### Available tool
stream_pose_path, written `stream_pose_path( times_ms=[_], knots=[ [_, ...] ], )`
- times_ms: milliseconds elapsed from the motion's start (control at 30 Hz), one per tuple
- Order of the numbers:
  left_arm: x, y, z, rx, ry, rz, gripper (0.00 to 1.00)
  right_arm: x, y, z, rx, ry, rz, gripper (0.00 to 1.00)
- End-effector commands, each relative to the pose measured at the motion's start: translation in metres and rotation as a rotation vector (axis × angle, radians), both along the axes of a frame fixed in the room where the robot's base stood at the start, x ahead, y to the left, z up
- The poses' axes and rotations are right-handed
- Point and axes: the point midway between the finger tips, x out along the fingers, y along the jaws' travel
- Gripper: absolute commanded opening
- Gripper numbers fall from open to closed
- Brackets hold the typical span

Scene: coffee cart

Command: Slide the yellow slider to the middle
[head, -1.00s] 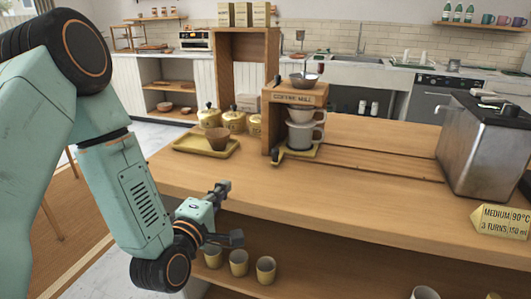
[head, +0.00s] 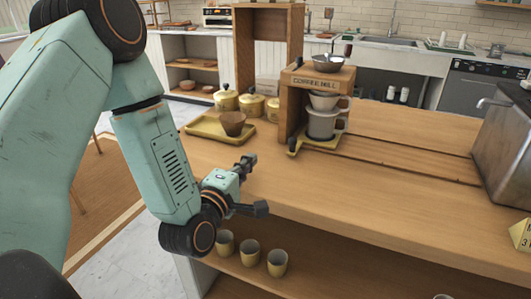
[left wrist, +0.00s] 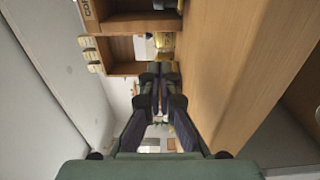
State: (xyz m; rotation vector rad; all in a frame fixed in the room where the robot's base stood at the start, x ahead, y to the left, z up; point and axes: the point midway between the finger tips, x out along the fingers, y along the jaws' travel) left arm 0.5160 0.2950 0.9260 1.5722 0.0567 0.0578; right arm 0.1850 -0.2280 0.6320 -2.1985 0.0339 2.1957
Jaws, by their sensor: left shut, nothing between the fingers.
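The yellow slider (head: 330,142) is a flat yellow plate at the left end of a grooved track in the wooden counter, at the foot of the coffee mill (head: 318,82). A white dripper (head: 323,103) and a server (head: 320,125) stand on it and partly hide it. My left gripper (head: 250,160) is in front of the counter's near edge, left of the slider and apart from it. In the left wrist view its fingers (left wrist: 158,74) meet at the tips, shut and empty. My right gripper is not in view.
A yellow tray (head: 200,127) with a brown cup (head: 232,123) sits left of the mill, with yellow canisters behind. The track (head: 410,167) runs clear to the right, toward a metal machine (head: 505,150). Several cups (head: 249,252) stand on the shelf below.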

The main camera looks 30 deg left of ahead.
Motion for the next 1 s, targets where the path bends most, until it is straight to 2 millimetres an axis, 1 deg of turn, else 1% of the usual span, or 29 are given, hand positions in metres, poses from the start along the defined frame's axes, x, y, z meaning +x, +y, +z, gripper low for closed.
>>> stream_pose_path(
  times_ms=[467,500,700,833,1000],
  knots=[
    [0.088,0.006,0.000,0.002,-0.004,-0.001,0.00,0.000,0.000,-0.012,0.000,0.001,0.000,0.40],
    [0.093,0.004,0.000,0.002,-0.002,-0.003,0.00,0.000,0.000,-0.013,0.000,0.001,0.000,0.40],
    [0.099,-0.018,0.000,0.003,0.000,-0.004,0.00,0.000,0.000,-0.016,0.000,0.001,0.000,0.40],
    [0.102,-0.026,0.000,0.001,-0.001,-0.002,0.00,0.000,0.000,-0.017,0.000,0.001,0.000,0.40],
    [0.104,-0.031,0.000,0.000,-0.001,0.000,0.00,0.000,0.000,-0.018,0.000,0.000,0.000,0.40]
  ],
)
